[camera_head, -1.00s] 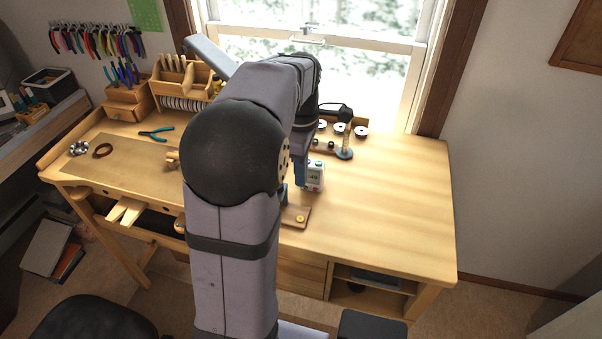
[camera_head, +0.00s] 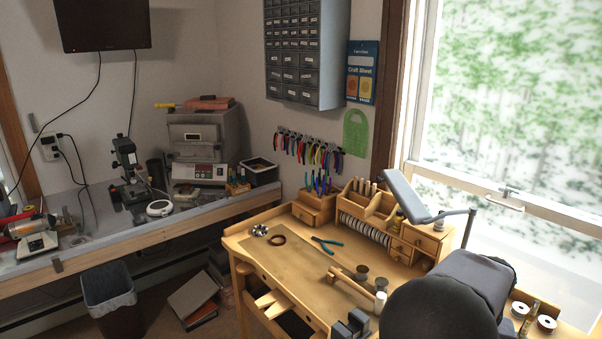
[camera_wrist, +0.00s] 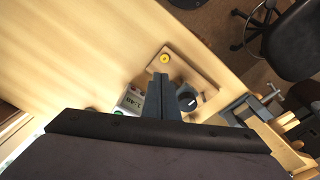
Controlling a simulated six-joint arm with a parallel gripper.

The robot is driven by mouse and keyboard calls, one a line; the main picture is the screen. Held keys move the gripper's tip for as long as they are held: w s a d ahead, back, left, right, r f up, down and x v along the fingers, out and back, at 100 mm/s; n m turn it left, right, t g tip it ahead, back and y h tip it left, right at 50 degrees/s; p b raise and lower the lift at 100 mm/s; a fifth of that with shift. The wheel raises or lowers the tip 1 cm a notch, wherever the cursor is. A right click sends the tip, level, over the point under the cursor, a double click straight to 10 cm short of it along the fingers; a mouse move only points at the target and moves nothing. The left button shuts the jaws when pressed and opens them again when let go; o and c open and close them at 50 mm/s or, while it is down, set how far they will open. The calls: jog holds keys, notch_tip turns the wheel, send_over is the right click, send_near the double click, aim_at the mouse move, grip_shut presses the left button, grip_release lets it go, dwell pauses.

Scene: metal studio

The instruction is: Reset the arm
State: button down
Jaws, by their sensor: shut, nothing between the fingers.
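My gripper (camera_wrist: 162,98) shows in the wrist view with its dark fingers together and nothing between them. It is above the wooden bench top (camera_wrist: 90,45). In the head view, only my dark rounded arm joint and a grey link show at the lower right; my gripper is not visible there.
A lamp arm (camera_head: 412,200) rises beside the window. A side counter (camera_head: 130,238) stands left. The wrist view shows a chair (camera_wrist: 292,45).

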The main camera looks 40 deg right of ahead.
jog(key=a+f+m, duration=0.1)
jog(key=w+a+f+m, duration=0.1)
jog(key=a, duration=0.1)
jog(key=a+f, duration=0.2)
jog(key=shift+w+a+m+y, duration=0.2)
jog(key=shift+w+m+y, duration=0.1)
jog(key=shift+w+m, duration=0.1)
jog(key=w+a+n, duration=0.5)
jog(key=a, duration=0.6)
jog(key=w+a+f+n, duration=0.1)
jog(key=w+a+n, duration=0.4)
jog(key=a, duration=0.7)
jog(key=w+a+f+n, duration=0.1)
jog(key=w+a+n, duration=0.3)
jog(key=a, duration=0.7)
jog(key=w, duration=0.2)
jog(key=shift+w+a+n+y, duration=0.3)
jog(key=shift+w+a+n, duration=0.1)
jog(key=shift+f, duration=0.1)
